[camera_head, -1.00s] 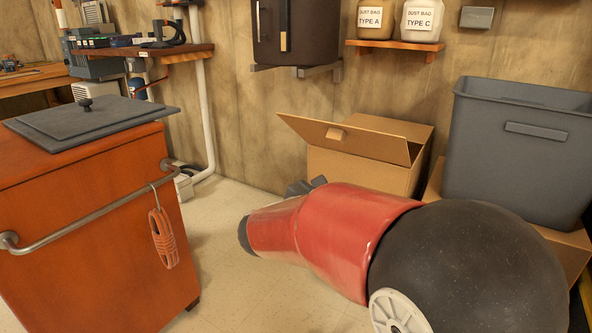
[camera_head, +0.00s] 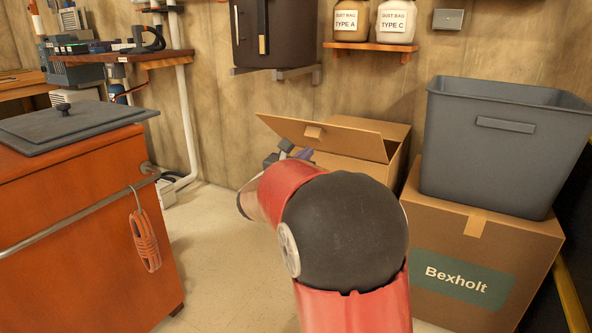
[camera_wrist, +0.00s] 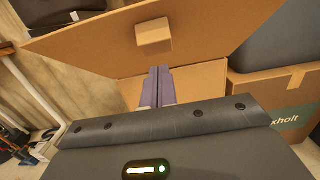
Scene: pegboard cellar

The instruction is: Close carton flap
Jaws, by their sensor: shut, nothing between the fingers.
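The open carton (camera_head: 396,168) stands on the floor against the wall. Its flap (camera_head: 352,143) is swung up and sticks out toward the left, with a small cardboard tab on it. In the wrist view the flap (camera_wrist: 95,42) spans the upper part and the carton body (camera_wrist: 203,82) shows below it. My gripper (camera_head: 303,153) is just below the flap at the carton's near left side, partly hidden by my arm. In the wrist view my gripper (camera_wrist: 158,72) is shut and empty, its purple-grey fingers pointing at the carton beneath the flap. I cannot tell whether they touch it.
A Bexholt box (camera_head: 455,260) with a grey bin (camera_head: 490,160) on top stands close to the carton's right. An orange cabinet (camera_head: 75,235) with a rail is at the left. A dark container (camera_head: 285,35) hangs on the wall above. Floor between cabinet and carton is clear.

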